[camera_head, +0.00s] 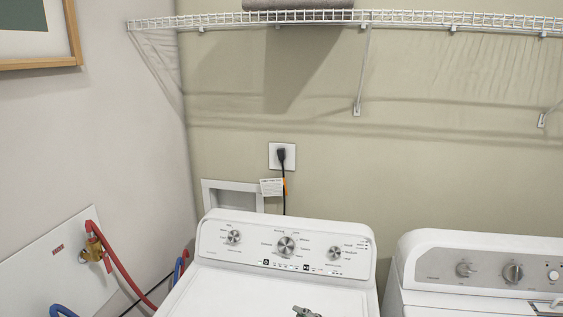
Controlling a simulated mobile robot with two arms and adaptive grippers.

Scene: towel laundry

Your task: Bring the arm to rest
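No whole arm of mine shows in the head view. A small grey mechanical piece (306,312) pokes up at the bottom edge, in front of the washer's panel. It looks like the tip of one of my grippers, but I cannot tell which one or whether it is open. The rest of it is cut off by the frame. Another small dark and light piece (556,302) shows at the bottom right over the second machine, too little to identify. No held object is visible.
A white washer (213,260) stands in the middle, with a second white machine (420,270) at right. A wire shelf (420,18) with a folded grey towel (298,4) spans the wall above. Red hose (122,268) and valve (92,248) are at left.

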